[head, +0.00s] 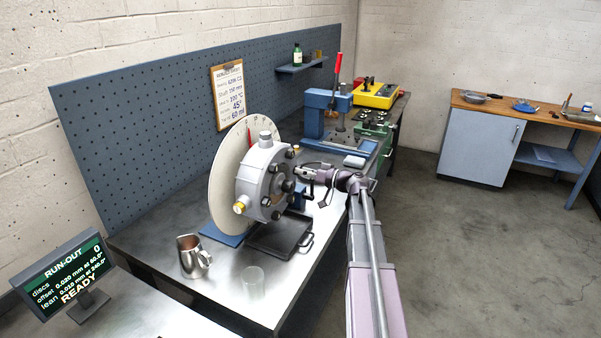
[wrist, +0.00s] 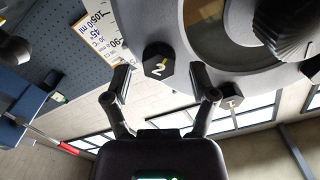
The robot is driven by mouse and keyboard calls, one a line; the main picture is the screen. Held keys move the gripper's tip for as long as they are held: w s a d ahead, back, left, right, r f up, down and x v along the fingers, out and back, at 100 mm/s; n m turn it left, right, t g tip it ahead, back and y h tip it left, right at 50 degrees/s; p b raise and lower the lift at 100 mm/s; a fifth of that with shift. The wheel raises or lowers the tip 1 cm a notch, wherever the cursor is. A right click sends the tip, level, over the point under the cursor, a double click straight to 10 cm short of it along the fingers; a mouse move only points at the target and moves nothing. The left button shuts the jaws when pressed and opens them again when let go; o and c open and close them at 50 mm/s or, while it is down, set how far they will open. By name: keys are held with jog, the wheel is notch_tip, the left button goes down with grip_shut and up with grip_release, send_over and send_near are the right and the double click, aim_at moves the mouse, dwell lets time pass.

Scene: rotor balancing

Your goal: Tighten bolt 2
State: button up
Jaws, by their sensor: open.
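A grey metal rotor (head: 256,176) with several dark hex bolts on its face stands upright on the bench in front of a pale dial disc (head: 222,180). Bolt 2 (wrist: 157,66), a black hex head marked with a white 2, shows in the wrist view. My gripper (wrist: 160,76) is open and empty, with one finger on either side of bolt 2's head; I cannot tell whether they touch it. In the head view my gripper (head: 302,173) is at the right side of the rotor face. A bolt marked 1 (wrist: 232,102) lies just beyond the right finger in the wrist view.
A dark tray (head: 280,238) sits below the rotor. A metal jug (head: 190,258) and a clear glass (head: 253,281) stand at the front of the bench. A blue press (head: 318,112) stands behind. The run-out display (head: 66,272) reads READY.

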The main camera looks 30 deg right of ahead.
grip_shut()
jog(key=shift+w+a, duration=0.1)
jog(key=shift+a, duration=0.05)
dwell(0.4)
